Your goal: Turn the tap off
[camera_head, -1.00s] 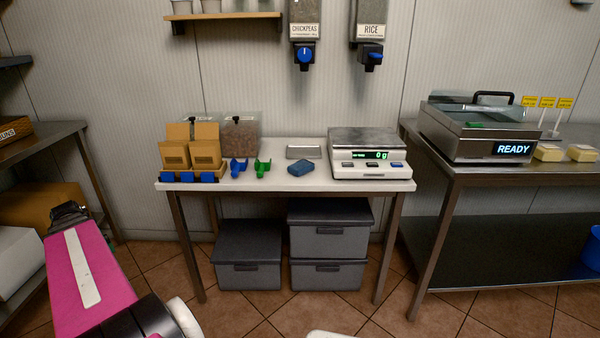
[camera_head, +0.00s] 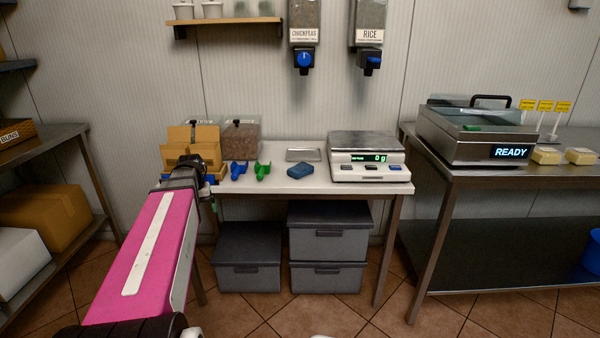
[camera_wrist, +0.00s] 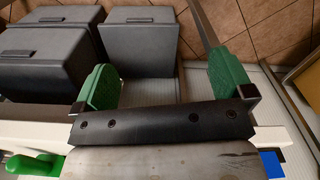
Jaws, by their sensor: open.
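No water tap is in view. Two wall dispensers hang above the table, each with a blue knob below. The chickpeas dispenser (camera_head: 304,20) has its round knob (camera_head: 305,59) facing me, with a pale upright mark. The rice dispenser (camera_head: 369,15) has its blue knob (camera_head: 374,59) turned differently, its handle pointing sideways. I see no grain falling from either. My gripper (camera_head: 190,163) is at the table's left front, low and left of both knobs. In the wrist view my gripper (camera_wrist: 164,78) has its green fingertips wide apart, with nothing held between them.
Grey boxes (camera_head: 330,232) stand underneath. A wooden shelf (camera_head: 225,20) is above. Space before the dispensers is clear.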

